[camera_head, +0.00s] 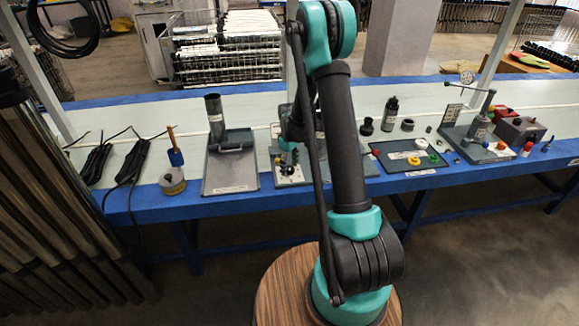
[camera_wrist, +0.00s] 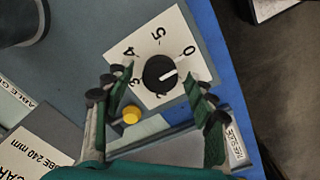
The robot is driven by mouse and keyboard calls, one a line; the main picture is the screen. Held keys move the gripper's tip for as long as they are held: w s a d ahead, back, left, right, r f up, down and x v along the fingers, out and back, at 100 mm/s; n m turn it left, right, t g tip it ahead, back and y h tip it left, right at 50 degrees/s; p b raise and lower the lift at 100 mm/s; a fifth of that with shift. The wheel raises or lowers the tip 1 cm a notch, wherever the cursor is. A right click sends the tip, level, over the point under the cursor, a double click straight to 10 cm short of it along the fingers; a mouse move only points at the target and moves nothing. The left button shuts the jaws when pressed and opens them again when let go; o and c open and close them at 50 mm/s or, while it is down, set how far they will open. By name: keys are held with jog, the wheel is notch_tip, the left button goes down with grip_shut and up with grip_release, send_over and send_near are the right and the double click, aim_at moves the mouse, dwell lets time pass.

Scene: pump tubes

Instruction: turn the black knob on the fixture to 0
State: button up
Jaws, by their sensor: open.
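The black round knob (camera_wrist: 160,75) sits on a white dial plate (camera_wrist: 172,29) in the wrist view. A white line on its top points right and slightly up, below the printed 0. The 0 is at the upper right, 5 at the top, 4 and 3 at the left; the lower right of the dial is partly hidden by a finger. My gripper (camera_wrist: 161,82) is open, with its green fingers on either side of the knob; I cannot tell whether they touch it. In the head view, the fixture (camera_head: 290,180) is partly hidden behind my arm.
A yellow button (camera_wrist: 131,114) is close to the left finger. In the head view, a grey tray (camera_head: 230,178) with an upright tube (camera_head: 215,118) stands left of the fixture. A dark mat (camera_head: 392,151) with coloured rings lies to the right. The blue bench edge is near.

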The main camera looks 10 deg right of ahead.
aim_at(290, 168)
notch_tip(290, 168, up, 12)
dwell(0.6)
jog(key=s+d+r+m+t, duration=0.1)
jog(key=s+m, duration=0.3)
jog(key=s, duration=1.1)
jog(key=s+d+r+m+t, duration=0.1)
jog(key=s+d+m+t, duration=0.2)
jog(key=s, duration=1.2)
jog(key=shift+s+m, duration=0.35)
jog(key=shift+m, duration=0.75)
jog(key=shift+r, duration=0.1)
